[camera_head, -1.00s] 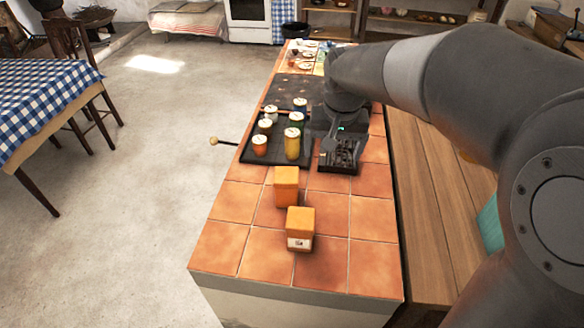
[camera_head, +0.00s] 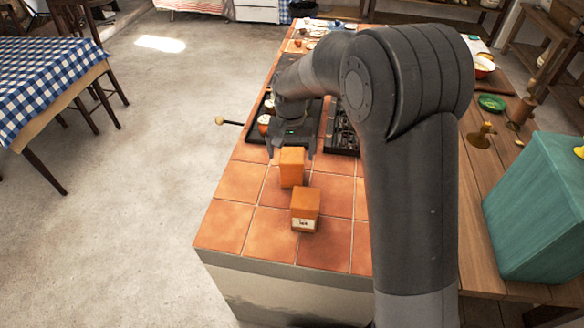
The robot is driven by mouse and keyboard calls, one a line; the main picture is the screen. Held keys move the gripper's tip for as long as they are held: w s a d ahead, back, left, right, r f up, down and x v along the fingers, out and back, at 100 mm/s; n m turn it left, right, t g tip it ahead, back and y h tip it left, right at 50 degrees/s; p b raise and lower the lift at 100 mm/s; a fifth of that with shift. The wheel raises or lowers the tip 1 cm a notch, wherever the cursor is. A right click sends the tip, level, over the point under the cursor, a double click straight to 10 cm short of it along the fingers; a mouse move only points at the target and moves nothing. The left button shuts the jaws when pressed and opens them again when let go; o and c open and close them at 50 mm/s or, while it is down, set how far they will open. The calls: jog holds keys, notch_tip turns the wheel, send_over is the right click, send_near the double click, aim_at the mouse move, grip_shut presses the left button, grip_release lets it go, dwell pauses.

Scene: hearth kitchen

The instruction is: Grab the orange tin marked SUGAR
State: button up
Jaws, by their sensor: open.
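Two orange tins stand upright on the tiled counter (camera_head: 225,210). The front tin (camera_head: 305,204) has a white label on its near face; the lettering is too small to read for sure. The rear tin (camera_head: 291,168) stands just behind it and a little to the left, with no label showing on its visible side. My gripper (camera_head: 291,152) is open and empty. Its fingers point toward the rear tin, at its far upper edge. I cannot tell whether they touch it.
Behind my gripper, a dark tray (camera_head: 256,128) holds several canisters, partly hidden by my arm. A black grate (camera_head: 342,138) lies right of the gripper. A teal box (camera_head: 540,215) stands on the wooden bench at right. The counter's near left tiles are clear.

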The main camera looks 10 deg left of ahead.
jog(key=f, duration=0.5)
jog(key=shift+w+d+f, duration=0.1)
jog(key=shift+w+f, duration=0.2)
jog(key=shift+w, duration=0.05)
jog(key=shift+c, duration=0.2)
jog(key=c, duration=1.3)
jog(key=shift+o, duration=0.2)
jog(key=shift+r, duration=0.1)
